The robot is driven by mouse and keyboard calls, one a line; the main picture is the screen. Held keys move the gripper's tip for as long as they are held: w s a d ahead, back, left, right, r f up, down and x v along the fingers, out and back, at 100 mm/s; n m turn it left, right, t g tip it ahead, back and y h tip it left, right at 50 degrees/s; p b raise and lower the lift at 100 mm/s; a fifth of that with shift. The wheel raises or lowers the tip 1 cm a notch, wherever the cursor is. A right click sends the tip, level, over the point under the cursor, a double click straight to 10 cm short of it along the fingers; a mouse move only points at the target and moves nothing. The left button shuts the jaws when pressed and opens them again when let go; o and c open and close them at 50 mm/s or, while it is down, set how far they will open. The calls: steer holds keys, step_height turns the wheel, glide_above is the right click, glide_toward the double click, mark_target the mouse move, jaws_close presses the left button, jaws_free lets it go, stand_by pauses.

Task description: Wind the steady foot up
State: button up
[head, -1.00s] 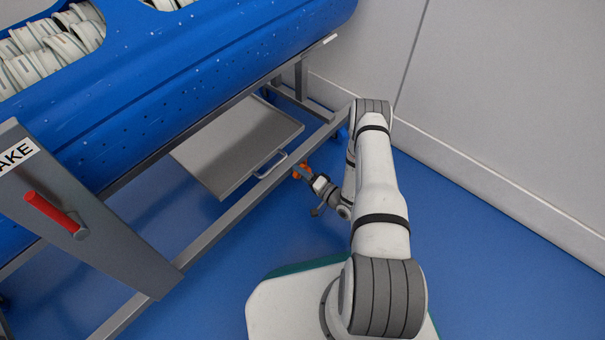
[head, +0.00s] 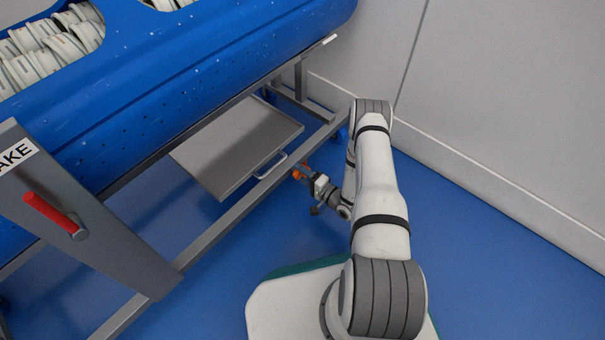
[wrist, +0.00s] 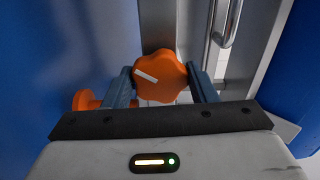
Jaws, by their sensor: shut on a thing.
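The steady foot's orange lobed knob (wrist: 158,72), marked with a white line, is between the fingers of my gripper (wrist: 161,85) in the wrist view. The fingers close on it from both sides. In the head view, my gripper (head: 306,174) reaches to the small orange knob (head: 297,174) beside the lower rail of the carrier frame. A second orange part (wrist: 84,100) shows lower left in the wrist view, partly behind a finger. The foot's lower end cannot be made out.
The blue tub (head: 200,85) holds pale ring-like items. A grey metal tray with a handle (head: 238,150) sits under it. A red brake lever (head: 52,213) is on the left post. A wall (head: 500,90) stands at right; blue floor (head: 470,260) is clear.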

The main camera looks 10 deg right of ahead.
steer(key=o, duration=1)
steer(key=shift+d, duration=0.1)
steer(key=shift+p+v, duration=1.45)
steer(key=shift+v, duration=2.4)
